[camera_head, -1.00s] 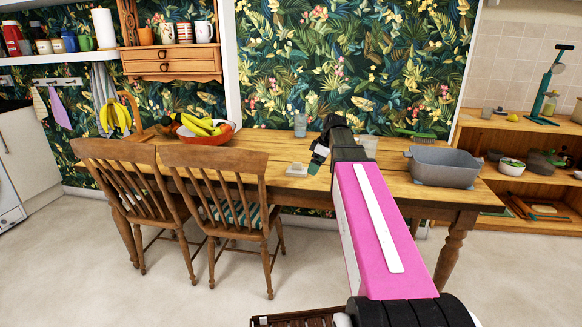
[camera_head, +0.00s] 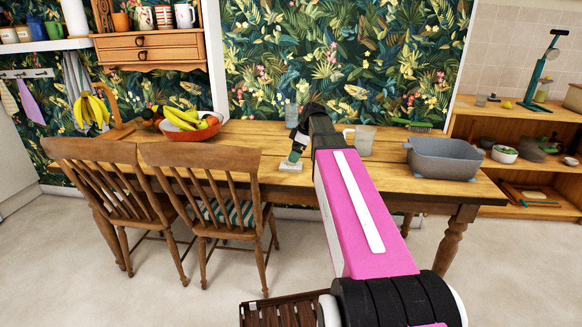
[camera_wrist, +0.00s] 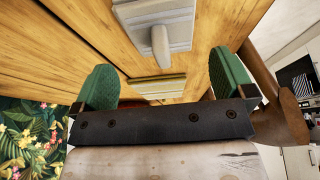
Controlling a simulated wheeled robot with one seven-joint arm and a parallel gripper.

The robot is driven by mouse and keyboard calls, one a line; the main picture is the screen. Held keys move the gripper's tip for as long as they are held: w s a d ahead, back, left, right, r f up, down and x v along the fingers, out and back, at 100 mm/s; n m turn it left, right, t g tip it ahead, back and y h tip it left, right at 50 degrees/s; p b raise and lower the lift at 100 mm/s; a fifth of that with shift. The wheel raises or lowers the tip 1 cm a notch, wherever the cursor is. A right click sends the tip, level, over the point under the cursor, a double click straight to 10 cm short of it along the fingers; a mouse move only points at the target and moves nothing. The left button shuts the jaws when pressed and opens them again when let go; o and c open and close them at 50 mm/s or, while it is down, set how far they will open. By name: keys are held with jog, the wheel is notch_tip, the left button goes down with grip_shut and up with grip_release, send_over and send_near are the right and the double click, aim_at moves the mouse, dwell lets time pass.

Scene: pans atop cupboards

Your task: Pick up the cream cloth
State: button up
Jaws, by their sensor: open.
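My gripper (camera_head: 297,152) hangs over the wooden table, pointing down, in the head view. In the wrist view its two green fingers (camera_wrist: 161,68) are wide apart with nothing held. A folded cream cloth with yellowish stripes (camera_wrist: 157,87) shows between and beyond the fingers, partly hidden by the gripper's dark body. In the head view a small pale item (camera_head: 290,166) lies under the fingertips; I cannot tell cloth and block apart there.
The table between pale item and basin is mostly clear.

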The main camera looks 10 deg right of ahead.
aim_at(289, 164)
jog(key=shift+a+x, duration=0.15)
jog(key=shift+x, duration=1.15)
jog(key=shift+a+x, duration=0.1)
jog(key=shift+x, duration=1.2)
jog(key=shift+r, duration=0.1)
jog(key=c, duration=0.8)
